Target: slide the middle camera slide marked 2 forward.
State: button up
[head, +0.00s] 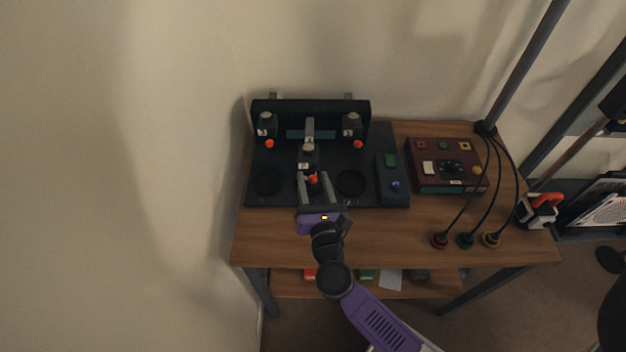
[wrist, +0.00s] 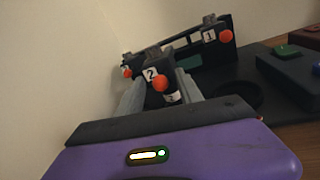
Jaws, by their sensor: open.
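The middle slide marked 2 (wrist: 152,75) has a dark body, a white number label and an orange-red knob (wrist: 159,83). In the head view the knob (head: 312,179) shows at the near end of the middle slide (head: 309,160), closer to me than the two outer slides. My gripper (head: 314,178) is open, its two grey fingers on either side of the knob. In the wrist view the gripper (wrist: 160,95) also has a finger to each side of the slide. I cannot tell whether either finger touches it.
The outer slides, left (head: 267,126) and right (head: 352,126), stand at the black back panel (head: 290,107). A block with green and blue buttons (head: 391,178) and a maroon control box (head: 447,165) are to the right. Three cabled plugs (head: 465,240) lie on the wooden table (head: 380,236); its front left is clear.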

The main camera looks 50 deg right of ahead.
jog(key=b+v, duration=0.2)
jog(key=v, duration=0.5)
jog(key=shift+s+a, duration=0.15)
dwell(0.4)
jog(key=s+a+r+n+t+y, duration=0.2)
jog(key=a+r+n, duration=0.15)
jog(key=n, duration=0.85)
jog(key=s+a+r+n+t+y, duration=0.2)
jog(key=a+r+n+t, duration=0.15)
jog(key=n, duration=0.85)
jog(key=s+a+n+g+y, duration=0.2)
jog(key=s+n+y, duration=0.2)
jog(key=s+n, duration=0.4)
jog(key=s+a+r+n+g+y, duration=0.1)
jog(key=s+a+n+g+y, duration=0.1)
jog(key=s+n, duration=0.6)
jog(key=a+n+y, duration=0.1)
jog(key=n, duration=0.5)
jog(key=shift+a+r+y, duration=0.15)
jog(key=shift+a+y, duration=0.1)
jog(key=shift+y, duration=0.15)
